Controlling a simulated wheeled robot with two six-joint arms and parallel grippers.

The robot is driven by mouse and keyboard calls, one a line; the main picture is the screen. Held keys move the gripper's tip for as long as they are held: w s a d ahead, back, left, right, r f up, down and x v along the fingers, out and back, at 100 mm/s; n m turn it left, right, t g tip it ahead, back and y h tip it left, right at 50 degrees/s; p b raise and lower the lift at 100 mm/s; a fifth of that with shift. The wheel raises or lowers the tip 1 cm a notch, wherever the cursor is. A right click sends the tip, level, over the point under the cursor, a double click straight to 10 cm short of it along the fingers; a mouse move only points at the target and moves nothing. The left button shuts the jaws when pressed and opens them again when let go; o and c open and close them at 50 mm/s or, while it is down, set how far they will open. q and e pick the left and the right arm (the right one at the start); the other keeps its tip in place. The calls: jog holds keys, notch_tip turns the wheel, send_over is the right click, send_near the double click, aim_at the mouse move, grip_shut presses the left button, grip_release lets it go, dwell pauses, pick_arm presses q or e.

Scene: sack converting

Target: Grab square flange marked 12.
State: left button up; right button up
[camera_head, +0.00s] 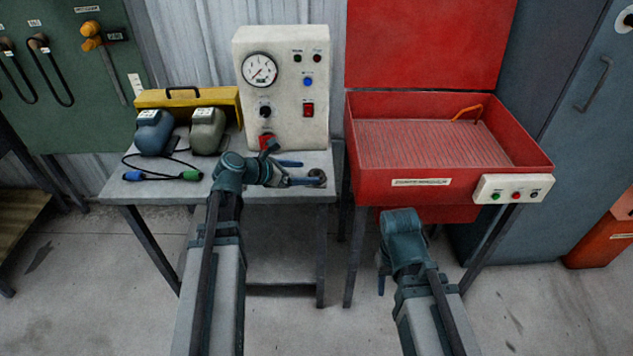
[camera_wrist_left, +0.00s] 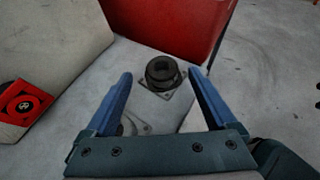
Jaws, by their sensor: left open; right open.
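A dark round flange on a square base plate (camera_wrist_left: 163,73) lies on the grey table top, ahead of and between my left gripper's fingertips in the left wrist view. In the head view the dark flange (camera_head: 317,175) is near the table's right front corner, partly covered by a finger. No number on it is readable. My left gripper (camera_head: 309,172) is open and reaches toward it from the left; its blue fingers (camera_wrist_left: 160,85) hold nothing. My right gripper (camera_head: 382,283) hangs in front of the red basin, its fingers mostly hidden by its own wrist.
A white gauge panel (camera_head: 285,80) stands behind the flange. Two pedals, blue (camera_head: 153,132) and grey-green (camera_head: 207,130), sit on the table's left with cables. A red basin (camera_head: 530,165) stands to the right.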

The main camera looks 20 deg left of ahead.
aim_at(316, 173)
pick_arm(q)
jog(key=b+x, duration=0.2)
jog(key=x, duration=0.3)
jog(key=shift+d+f+b, duration=0.15)
jog(key=shift+d+b, duration=0.05)
jog(key=shift+b, duration=0.15)
jog(key=shift+c, duration=0.2)
grip_shut()
